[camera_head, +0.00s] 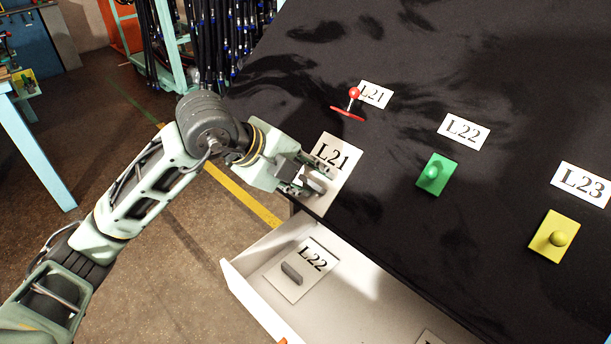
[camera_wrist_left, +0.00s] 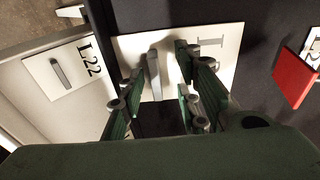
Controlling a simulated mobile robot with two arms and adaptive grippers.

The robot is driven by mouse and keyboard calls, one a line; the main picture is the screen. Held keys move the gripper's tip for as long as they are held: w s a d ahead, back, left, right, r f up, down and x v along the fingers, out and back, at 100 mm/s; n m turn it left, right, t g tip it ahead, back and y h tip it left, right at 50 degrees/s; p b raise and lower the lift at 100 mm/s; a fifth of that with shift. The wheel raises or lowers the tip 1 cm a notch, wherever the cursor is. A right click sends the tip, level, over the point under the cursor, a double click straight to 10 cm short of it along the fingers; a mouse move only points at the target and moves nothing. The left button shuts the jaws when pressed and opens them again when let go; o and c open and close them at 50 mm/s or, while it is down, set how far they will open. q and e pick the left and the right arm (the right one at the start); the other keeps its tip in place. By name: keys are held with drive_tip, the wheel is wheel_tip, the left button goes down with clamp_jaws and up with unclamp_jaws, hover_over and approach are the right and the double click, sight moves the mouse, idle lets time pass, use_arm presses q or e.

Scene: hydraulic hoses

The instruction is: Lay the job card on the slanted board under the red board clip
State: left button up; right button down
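The white L21 job card (camera_head: 342,172) is at the lower left edge of the black slanted board (camera_head: 400,140). In the left wrist view the card (camera_wrist_left: 130,45) bears an upright grey grip tab (camera_wrist_left: 155,76). My left gripper (camera_head: 308,185) is over the card's lower part. Its fingers (camera_wrist_left: 160,85) stand apart on either side of the tab, with gaps visible. The red board clip (camera_head: 347,113) has a red knob, sits up the board beside an L21 label (camera_head: 375,94) and looks tilted. It also shows in the left wrist view (camera_wrist_left: 294,77). My right gripper is not in view.
A green clip (camera_head: 436,175) by label L22 and a yellow clip (camera_head: 552,237) by label L23 are on the board's right. An open white drawer (camera_head: 262,300) below holds the L22 card (camera_head: 299,264). The board between the card and red clip is clear.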

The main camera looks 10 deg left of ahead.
use_arm(q)
drive_tip(key=v, duration=1.2)
idle(0.4)
